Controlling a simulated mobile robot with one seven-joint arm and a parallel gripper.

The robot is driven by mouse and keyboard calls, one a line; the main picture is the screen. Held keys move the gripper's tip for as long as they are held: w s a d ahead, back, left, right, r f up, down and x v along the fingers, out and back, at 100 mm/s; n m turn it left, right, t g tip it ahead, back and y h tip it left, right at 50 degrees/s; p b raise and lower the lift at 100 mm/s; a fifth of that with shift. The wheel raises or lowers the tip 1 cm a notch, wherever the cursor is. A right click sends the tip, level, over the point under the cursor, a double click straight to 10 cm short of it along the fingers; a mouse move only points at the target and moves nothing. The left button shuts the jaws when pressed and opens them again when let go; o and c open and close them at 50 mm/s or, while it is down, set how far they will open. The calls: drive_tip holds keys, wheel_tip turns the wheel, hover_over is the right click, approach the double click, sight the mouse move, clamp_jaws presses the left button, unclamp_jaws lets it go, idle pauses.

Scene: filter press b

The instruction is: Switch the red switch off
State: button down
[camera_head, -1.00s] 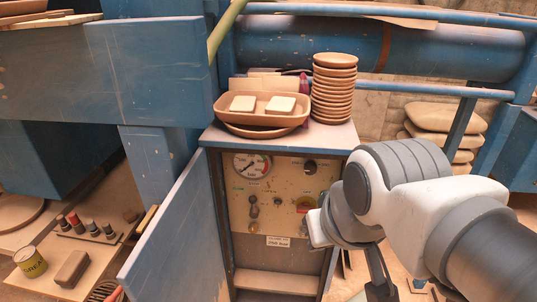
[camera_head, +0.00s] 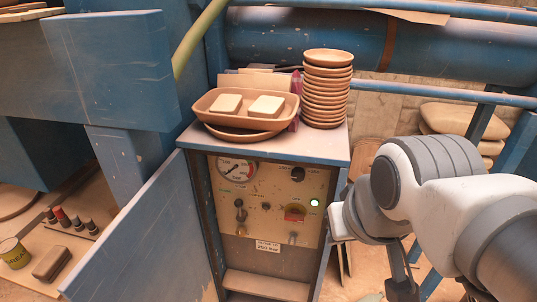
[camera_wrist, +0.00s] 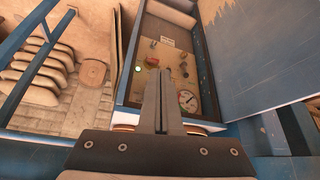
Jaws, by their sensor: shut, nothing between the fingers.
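The red switch (camera_head: 295,212) sits on the right half of the beige control panel (camera_head: 255,190), inside the open blue cabinet. In the head view my arm is right of the cabinet.
The blue cabinet door (camera_head: 140,240) stands open on the left. A gauge (camera_head: 237,170), a black knob (camera_head: 298,174) and a lever (camera_head: 240,212) share the panel. On the cabinet top are a tray (camera_head: 250,119) with two pale blocks and a bowl stack (camera_head: 326,90).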

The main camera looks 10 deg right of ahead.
drive_tip(key=w+a+f+m+t+y+b, duration=0.1)
drive_tip(key=w+a+f+m+b, duration=0.15)
drive_tip(key=w+f, duration=0.5)
drive_tip(key=w+a+f+m+t+y+b, duration=0.1)
drive_tip(key=w+a+f+b, duration=0.15)
drive_tip(key=w+f, duration=0.5)
drive_tip(key=w+d+f+t+h+b, duration=0.1)
drive_tip(key=w+f+t+h+b, duration=0.3)
drive_tip(key=w+f, duration=0.7)
drive_tip(key=shift+d+f+t+h, duration=0.35)
drive_tip(key=shift+f+t+h, duration=0.5)
drive_tip(key=shift+t+h, duration=0.5)
drive_tip(key=shift+w, duration=0.1)
